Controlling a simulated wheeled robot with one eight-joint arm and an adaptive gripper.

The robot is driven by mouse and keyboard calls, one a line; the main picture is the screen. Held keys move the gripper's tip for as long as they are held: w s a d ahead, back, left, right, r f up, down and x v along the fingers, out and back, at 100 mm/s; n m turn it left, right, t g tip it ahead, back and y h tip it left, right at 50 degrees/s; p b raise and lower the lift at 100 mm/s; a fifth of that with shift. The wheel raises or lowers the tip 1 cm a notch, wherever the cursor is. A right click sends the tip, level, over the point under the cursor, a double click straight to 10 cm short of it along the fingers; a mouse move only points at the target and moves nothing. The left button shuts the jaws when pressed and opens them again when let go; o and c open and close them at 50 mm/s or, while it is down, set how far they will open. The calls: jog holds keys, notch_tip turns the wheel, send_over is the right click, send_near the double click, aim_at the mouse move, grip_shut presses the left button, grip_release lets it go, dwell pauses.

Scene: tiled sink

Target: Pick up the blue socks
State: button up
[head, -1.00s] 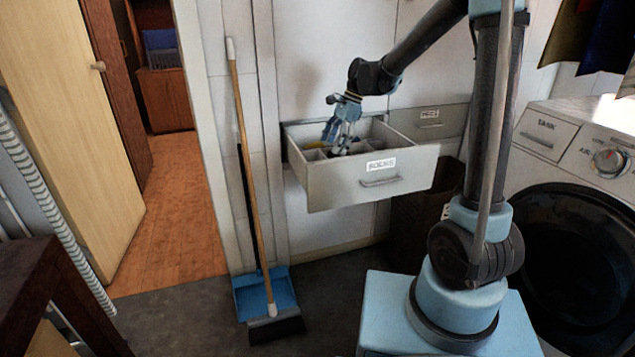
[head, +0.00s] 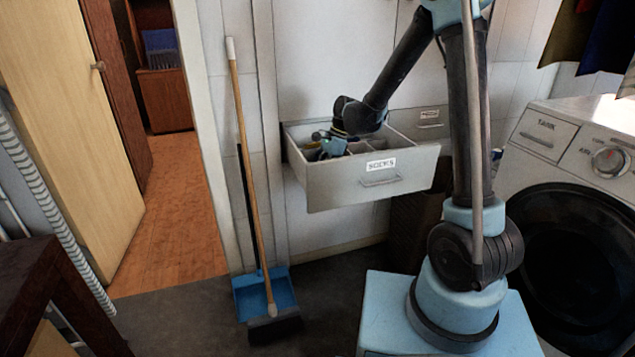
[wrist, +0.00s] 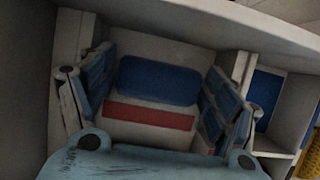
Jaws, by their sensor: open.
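My gripper (head: 326,147) is down inside the open drawer (head: 330,190) labelled "SOCKS". In the wrist view my gripper (wrist: 159,75) is open, with one finger on each side of a folded bundle (wrist: 158,82) that shows a blue band, white cloth and a red stripe. The fingers stand apart from each other; whether they touch the bundle I cannot tell. Another blue item (wrist: 264,88) lies in the compartment to the right. Which of these is the blue socks is not clear. The head view hides most of the drawer's contents behind my gripper.
White dividers (wrist: 287,108) split the drawer into compartments. A yellow item (wrist: 312,156) sits at the wrist view's right edge. A broom (head: 247,150) and blue dustpan (head: 265,290) stand left of the drawer. A washing machine (head: 575,190) stands at the right.

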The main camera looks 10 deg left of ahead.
jog(key=shift+s+a+f, duration=0.1)
jog(key=shift+f, duration=0.25)
jog(key=c, duration=0.8)
jog(key=shift+r, duration=0.1)
